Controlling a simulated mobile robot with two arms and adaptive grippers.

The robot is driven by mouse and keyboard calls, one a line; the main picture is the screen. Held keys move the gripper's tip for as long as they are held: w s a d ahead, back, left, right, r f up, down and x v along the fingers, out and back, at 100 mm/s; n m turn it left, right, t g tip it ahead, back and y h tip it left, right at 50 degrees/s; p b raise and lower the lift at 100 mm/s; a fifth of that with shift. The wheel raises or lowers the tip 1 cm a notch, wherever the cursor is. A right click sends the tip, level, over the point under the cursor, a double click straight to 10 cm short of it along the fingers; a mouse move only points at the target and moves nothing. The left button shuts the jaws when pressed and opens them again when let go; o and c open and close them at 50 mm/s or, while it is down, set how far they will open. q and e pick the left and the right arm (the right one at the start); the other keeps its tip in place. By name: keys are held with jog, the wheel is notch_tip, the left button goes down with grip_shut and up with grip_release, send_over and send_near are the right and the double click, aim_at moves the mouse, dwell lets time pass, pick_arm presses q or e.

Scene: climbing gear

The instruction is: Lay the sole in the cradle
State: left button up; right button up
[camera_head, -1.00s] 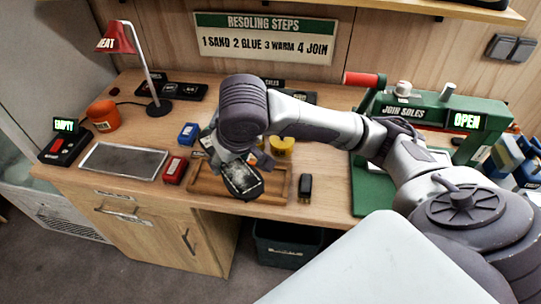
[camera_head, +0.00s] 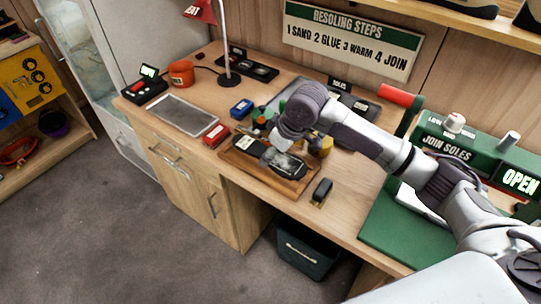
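A dark sole (camera_head: 292,166) with a grey, scuffed patch lies over the wooden tray (camera_head: 298,191) on the bench, which looks like the cradle. It is stretched out along the tray, close to its surface. I cannot tell whether it rests fully in the tray. My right gripper (camera_head: 270,138) is right at the sole's back edge, pointing down. My arm's wrist hides most of the fingers, so I cannot tell whether they are shut on the sole. My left gripper is not in view.
A dark small block (camera_head: 321,191) stands right of the tray. The green press (camera_head: 455,155) reads OPEN at the right. A metal plate (camera_head: 182,115) lies at the left.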

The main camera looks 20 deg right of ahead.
jog(key=w, duration=0.1)
jog(key=w+f, duration=0.1)
jog(key=shift+w+d+f, duration=0.2)
jog(key=shift+w+d, duration=0.05)
jog(key=shift+w, duration=0.15)
jog(key=shift+w+f, duration=0.2)
jog(key=shift+w, duration=0.05)
jog(key=shift+f, duration=0.25)
notch_tip(320, 180, down, 4)
jog(key=shift+r+p, duration=0.2)
jog(key=shift+p, duration=0.5)
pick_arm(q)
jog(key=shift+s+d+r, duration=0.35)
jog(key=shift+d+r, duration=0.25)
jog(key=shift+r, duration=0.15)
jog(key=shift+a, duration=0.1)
pick_arm(e)
jog(key=o, duration=1.3)
jog(key=shift+f, duration=0.15)
